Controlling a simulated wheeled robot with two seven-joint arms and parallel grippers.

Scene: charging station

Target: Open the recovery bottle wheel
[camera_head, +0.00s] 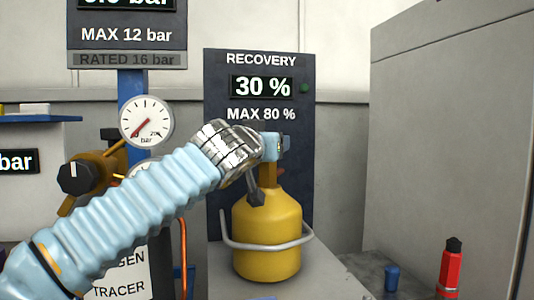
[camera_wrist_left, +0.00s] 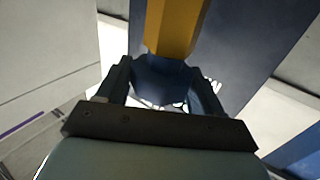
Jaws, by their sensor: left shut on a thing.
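The yellow recovery bottle (camera_head: 268,235) stands upright on a grey surface, with a silver handle ring around it. My left arm reaches in from the left, and my left gripper (camera_head: 273,147) is at the bottle's valve top, hiding much of it. In the left wrist view, the dark blue wheel (camera_wrist_left: 163,78) sits between the two fingers of my left gripper (camera_wrist_left: 165,85), below the orange valve neck (camera_wrist_left: 175,25). The gripper is shut on the wheel. My right gripper is in no view.
The recovery panel (camera_head: 260,60) behind the bottle reads 30 % and MAX 80 %. A round gauge (camera_head: 146,121) and a black knob (camera_head: 74,178) are at the left. A red object (camera_head: 450,268) and a small blue one (camera_head: 391,278) stand at the right by a grey cabinet (camera_head: 445,130).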

